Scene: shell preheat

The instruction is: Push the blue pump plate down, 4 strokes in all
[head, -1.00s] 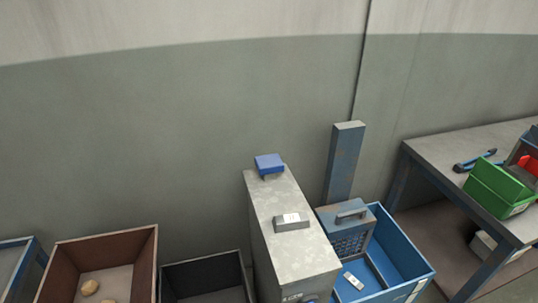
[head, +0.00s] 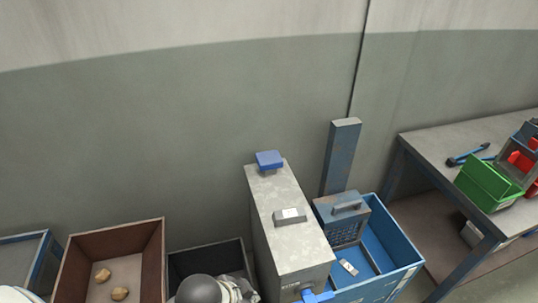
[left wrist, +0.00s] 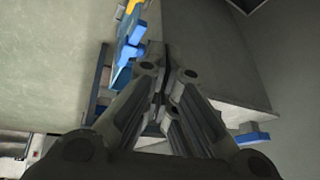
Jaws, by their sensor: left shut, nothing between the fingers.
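The blue pump plate (head: 269,160) sits at the far end of the top of a tall grey cabinet (head: 290,245), slightly raised above it. A second blue piece (head: 317,296) shows at the cabinet's near lower end, cut by the picture edge. In the left wrist view my left gripper (left wrist: 165,82) is shut and empty. A large grey box side (left wrist: 215,60) lies beyond it to the right, with a blue piece (left wrist: 253,138) at its lower edge; I cannot tell which blue part this is. My right gripper is not in view.
A small grey block with a white label (head: 290,216) lies on the cabinet top. A blue crate (head: 398,250) stands right of the cabinet. A brown bin (head: 160,235) and a dark bin (head: 240,243) stand left. A workbench (head: 425,143) holds a green bin (head: 485,190).

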